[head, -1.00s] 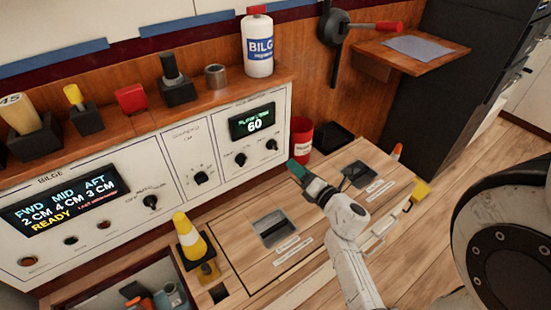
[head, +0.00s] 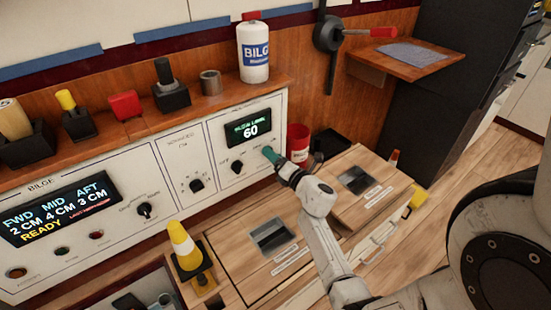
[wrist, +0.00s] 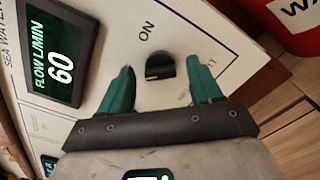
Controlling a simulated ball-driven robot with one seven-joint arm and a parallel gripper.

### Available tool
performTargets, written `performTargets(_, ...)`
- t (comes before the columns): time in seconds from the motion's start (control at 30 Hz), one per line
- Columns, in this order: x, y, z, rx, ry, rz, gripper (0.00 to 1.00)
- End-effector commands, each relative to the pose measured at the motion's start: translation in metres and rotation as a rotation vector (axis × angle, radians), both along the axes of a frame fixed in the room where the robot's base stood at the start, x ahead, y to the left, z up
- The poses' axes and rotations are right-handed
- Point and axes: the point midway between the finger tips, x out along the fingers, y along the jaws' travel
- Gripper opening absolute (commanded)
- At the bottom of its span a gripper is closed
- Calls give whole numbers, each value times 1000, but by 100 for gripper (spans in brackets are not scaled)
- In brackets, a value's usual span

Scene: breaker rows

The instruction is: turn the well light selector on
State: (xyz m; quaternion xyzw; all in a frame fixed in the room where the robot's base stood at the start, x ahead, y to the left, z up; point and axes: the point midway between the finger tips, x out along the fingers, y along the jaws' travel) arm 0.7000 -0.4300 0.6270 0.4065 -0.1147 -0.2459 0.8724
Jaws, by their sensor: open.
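A black selector knob (wrist: 159,66) sits on the white panel in the wrist view, with "ON" printed near it. A pale mark shows along its lower edge. Other lettering by it is partly hidden by a finger, so I cannot read a well light label. My gripper (wrist: 162,71) is open, its green fingertips on either side of the knob in the picture; no contact shows. In the head view my gripper (head: 270,154) is at the right end of the panel and hides this knob.
A flow display (head: 249,131) reading 60 and another knob (head: 237,167) are left of my gripper. A red container (head: 298,142) stands close to the right.

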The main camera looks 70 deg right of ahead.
Motion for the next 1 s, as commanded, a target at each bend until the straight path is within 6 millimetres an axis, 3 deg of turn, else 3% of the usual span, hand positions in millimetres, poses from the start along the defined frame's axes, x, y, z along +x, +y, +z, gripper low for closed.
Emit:
performTargets(0.17, 0, 0, 0, 0, 0, 0, 64)
performTargets(0.73, -1, 0, 0, 1, 0, -1, 10)
performTargets(1.0, -1, 0, 0, 22, -12, -1, 8)
